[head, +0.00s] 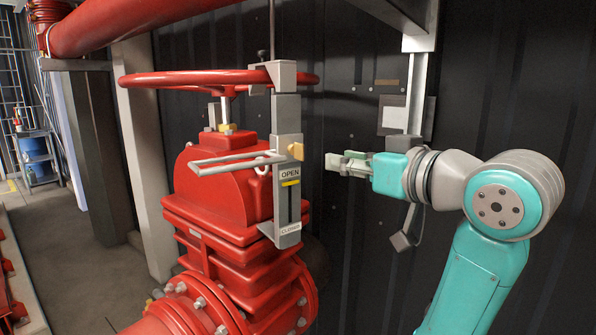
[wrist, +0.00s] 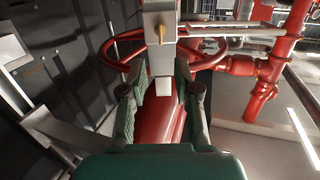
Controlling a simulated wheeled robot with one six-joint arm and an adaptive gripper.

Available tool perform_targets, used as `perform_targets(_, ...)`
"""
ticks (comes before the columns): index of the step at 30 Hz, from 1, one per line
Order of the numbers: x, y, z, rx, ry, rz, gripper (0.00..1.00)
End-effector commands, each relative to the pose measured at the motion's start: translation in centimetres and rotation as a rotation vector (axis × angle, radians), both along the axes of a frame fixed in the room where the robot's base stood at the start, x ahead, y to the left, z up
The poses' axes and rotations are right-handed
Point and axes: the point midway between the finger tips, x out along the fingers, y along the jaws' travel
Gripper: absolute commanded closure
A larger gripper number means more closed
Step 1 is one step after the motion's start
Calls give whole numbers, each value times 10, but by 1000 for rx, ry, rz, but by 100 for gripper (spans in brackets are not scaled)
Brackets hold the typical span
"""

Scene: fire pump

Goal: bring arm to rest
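My gripper (head: 342,162) points left, with empty space between its fingers and the yellow knob (head: 296,151) on the grey slotted indicator bracket (head: 287,120). In the wrist view, my gripper (wrist: 163,76) has its two fingers apart with nothing held between them. The bracket (wrist: 160,28) stands straight ahead there, with the yellow knob (wrist: 158,33) on it. My arm is bent, its turquoise links at the right of the head view.
The red handwheel (head: 180,78) and red valve body (head: 225,195) stand left of my gripper. A dark ribbed wall (head: 500,100) is behind it. A grey post (head: 417,95) stands behind my wrist.

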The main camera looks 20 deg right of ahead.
Motion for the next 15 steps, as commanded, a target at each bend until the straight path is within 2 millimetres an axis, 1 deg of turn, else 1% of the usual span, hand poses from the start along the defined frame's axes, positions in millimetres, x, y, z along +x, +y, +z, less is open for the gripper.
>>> perform_targets(2,0,0,-1,1,0,0,69)
perform_targets(4,2,0,-6,8,4,-1,69)
perform_targets(7,8,1,-23,32,11,-3,69)
perform_targets(8,10,1,-30,43,14,-5,69)
perform_targets(11,19,1,-61,84,23,-15,69)
perform_targets(15,27,3,-107,140,34,-35,69)
